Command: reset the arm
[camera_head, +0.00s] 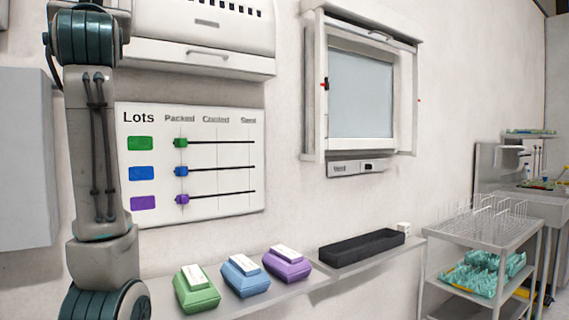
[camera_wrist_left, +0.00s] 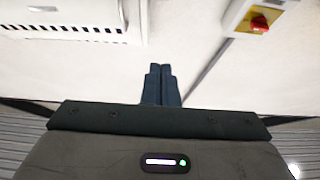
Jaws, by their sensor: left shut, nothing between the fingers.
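In the head view my left arm stands upright at the left side, with no gripper fingers showing there. In the left wrist view my left gripper (camera_wrist_left: 161,84) is shut and empty, its two dark blue fingers together in front of a white surface. It is not touching any object that I can see. My right arm and right gripper are in neither view.
A shelf (camera_head: 300,286) carries green (camera_head: 196,290), blue (camera_head: 245,277) and purple (camera_head: 286,265) cartons and a black tray (camera_head: 362,248). A lots board (camera_head: 225,200) and vent window (camera_head: 361,95) are on the wall. A wire rack cart (camera_head: 470,237) stands right. A red knob (camera_wrist_left: 260,23) shows in the wrist view.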

